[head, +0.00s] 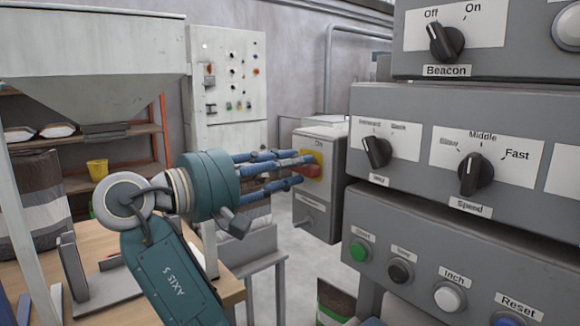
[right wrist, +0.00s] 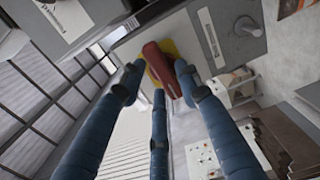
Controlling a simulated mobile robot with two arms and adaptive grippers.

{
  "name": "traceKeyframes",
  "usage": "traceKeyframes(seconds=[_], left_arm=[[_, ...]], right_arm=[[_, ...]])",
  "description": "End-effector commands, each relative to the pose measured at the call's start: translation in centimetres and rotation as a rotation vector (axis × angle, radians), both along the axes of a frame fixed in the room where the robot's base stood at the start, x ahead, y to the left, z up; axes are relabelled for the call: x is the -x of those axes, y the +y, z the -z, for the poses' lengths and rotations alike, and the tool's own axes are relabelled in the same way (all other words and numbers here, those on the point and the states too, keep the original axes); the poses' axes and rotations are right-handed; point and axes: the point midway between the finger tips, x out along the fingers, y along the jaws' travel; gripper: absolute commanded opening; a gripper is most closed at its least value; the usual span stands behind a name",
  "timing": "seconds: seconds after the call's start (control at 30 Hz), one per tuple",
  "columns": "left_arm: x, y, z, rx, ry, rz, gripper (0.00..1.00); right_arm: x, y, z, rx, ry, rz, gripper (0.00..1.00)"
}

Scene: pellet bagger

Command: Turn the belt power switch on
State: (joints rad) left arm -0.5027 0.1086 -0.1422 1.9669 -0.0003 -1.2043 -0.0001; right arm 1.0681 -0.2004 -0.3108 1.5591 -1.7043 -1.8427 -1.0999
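The belt power switch is a red rotary handle (head: 310,171) on a yellow plate (head: 318,160), on the side of a grey box (head: 323,215). An "On" label shows above it. My right gripper (head: 300,168) reaches it from the left, its blue fingers level with the handle. In the right wrist view the red handle (right wrist: 160,65) lies between the spread fingertips (right wrist: 158,80), one to each side and a third below. I cannot tell whether they touch it. Fingers hide part of the handle in the head view, so its setting is unclear. My left gripper is out of view.
A grey control panel (head: 405,188) with Beacon (head: 447,42) and Speed (head: 474,174) knobs and several push buttons stands close on the right. A hopper (head: 95,50), a wooden table (head: 125,262) and shelves (head: 135,140) are on the left.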

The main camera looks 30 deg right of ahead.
Motion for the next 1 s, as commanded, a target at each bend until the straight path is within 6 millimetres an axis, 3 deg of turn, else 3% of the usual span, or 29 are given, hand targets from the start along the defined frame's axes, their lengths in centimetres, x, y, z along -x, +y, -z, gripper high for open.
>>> traceKeyframes(seconds=[0.03, 0.13, 0.63, 1.0], left_arm=[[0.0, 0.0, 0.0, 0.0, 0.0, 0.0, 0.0], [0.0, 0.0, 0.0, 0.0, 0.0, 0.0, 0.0], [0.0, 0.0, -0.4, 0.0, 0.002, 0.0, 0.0], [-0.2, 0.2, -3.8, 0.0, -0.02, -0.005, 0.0]], right_arm=[[0.0, 0.0, 0.0, 0.0, 0.0, 0.0, 0.18], [0.0, 0.0, 0.0, 0.0, 0.0, 0.0, 0.0], [0.1, 0.0, 0.1, -0.011, -0.118, 0.0, 0.0], [0.2, -0.1, 0.3, -0.037, -0.44, 0.001, 0.0]])
